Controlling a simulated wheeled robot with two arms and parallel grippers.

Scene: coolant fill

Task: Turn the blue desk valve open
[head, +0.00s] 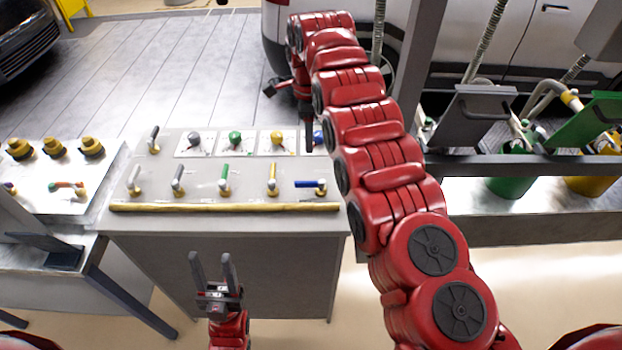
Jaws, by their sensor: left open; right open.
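The blue desk valve (310,184) is at the right end of the front row on the grey desk (200,238). Its blue lever lies sideways, pointing left from its base, while the other levers in that row point away from me. My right gripper (308,148) hangs fingers down above the desk's back right, beyond the blue lever and apart from it in the picture. It is open; its fingers overlap in this view. My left gripper (212,262) is open and empty, in front of the desk, fingers pointing up.
White, grey, green (224,180) and yellow (272,180) levers stand left of the blue one. Dial cards line the back row; a blue dial (318,137) is partly hidden. A yellow rail (225,207) runs along the front. My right arm covers the desk's right side.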

